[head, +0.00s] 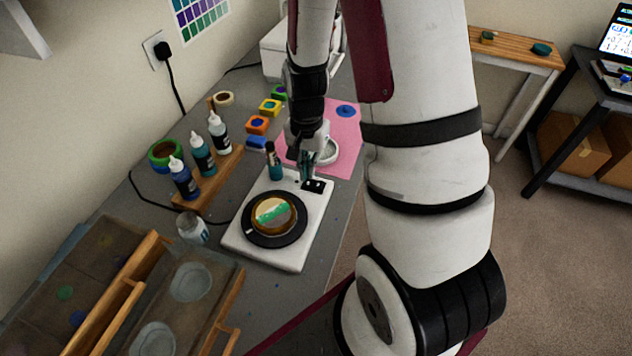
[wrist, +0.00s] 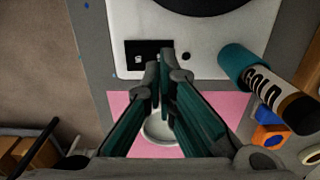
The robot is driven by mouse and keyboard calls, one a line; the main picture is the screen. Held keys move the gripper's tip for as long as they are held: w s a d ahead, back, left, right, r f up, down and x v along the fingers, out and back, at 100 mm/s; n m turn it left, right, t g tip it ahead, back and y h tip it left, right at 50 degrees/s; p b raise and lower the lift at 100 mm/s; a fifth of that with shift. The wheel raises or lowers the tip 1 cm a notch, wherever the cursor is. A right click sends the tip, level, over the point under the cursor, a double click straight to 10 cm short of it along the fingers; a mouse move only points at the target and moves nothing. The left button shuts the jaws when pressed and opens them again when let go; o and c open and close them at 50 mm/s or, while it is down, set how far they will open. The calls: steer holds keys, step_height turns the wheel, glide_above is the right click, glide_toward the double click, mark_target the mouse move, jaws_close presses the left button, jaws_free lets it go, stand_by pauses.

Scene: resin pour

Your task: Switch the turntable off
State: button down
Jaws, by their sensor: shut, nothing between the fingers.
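The turntable (head: 288,246) is a white base with a black round platter (head: 256,232), on which a round piece with gold and green surface sits. A small black switch panel (head: 316,186) is at the base's far right corner. In the wrist view the turntable base (wrist: 215,62) is at the top, with the black panel (wrist: 133,47) carrying two small pale marks. My gripper (head: 306,178) is shut and empty, pointing down at the panel. In the wrist view its fingertips (wrist: 160,66) overlap the panel's lower right edge and hide part of it. I cannot tell whether they touch it.
A pink mat (head: 345,150) with a white cup (head: 329,152) lies behind the turntable. Dropper bottles (head: 202,155) in a wooden rack and small paint pots (head: 257,125) stand to the left.

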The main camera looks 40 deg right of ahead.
steer(key=shift+r+p, duration=0.9)
steer(key=shift+r, duration=1.3)
step_height(320, 180, up, 10)
steer(key=n+t, duration=0.2)
steer(key=n, duration=0.1)
glide_above(308, 182)
steer(key=a, duration=0.4)
steer(key=s+a+r+n, duration=0.3)
steer(key=r, duration=0.4)
steer(key=s+a+r+n+t+b, duration=0.1)
steer(key=s+a+r+n+t, duration=0.2)
steer(key=s+r, duration=0.6)
steer(key=shift+s+a+n+t+b, duration=0.4)
steer(key=shift+s+n, duration=0.5)
steer(key=shift+n, duration=0.3)
